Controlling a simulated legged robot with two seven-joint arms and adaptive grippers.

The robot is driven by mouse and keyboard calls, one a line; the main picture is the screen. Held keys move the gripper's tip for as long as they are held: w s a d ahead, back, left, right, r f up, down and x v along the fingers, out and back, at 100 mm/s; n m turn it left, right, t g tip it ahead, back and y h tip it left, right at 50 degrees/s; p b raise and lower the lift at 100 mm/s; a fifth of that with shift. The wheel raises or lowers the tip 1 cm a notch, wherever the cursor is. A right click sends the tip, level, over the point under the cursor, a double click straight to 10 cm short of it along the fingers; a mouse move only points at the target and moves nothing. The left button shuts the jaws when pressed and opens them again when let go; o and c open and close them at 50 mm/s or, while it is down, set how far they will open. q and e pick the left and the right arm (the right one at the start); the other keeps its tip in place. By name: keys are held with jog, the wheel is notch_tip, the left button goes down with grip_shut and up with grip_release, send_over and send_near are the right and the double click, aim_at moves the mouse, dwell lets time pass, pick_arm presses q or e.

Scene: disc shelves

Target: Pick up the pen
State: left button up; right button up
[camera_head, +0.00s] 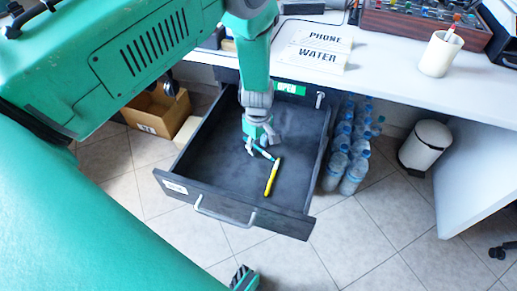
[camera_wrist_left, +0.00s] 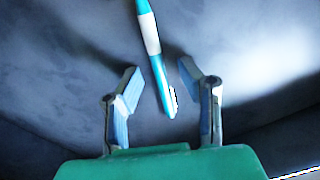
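The pen (camera_head: 272,178) is yellow with a pale section and lies on the floor of the open dark drawer (camera_head: 235,207). My left gripper (camera_head: 264,152) reaches down into the drawer at the pen's far end. In the left wrist view the pen (camera_wrist_left: 151,45) looks cyan and white, and its near end lies between the two fingers. My left gripper (camera_wrist_left: 159,80) is open there, with a gap between each finger and the pen. I cannot make out my right gripper in either view.
The drawer's walls stand around my left gripper. Above is a white desk with PHONE and WATER signs (camera_head: 316,46) and a white cup (camera_head: 440,54). Water bottles (camera_head: 352,150) and a white bin (camera_head: 425,147) stand to the right, a cardboard box (camera_head: 157,109) to the left.

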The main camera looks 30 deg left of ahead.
pick_arm(q)
jog(key=shift+a+f, duration=0.15)
jog(key=shift+a, duration=0.25)
grip_shut()
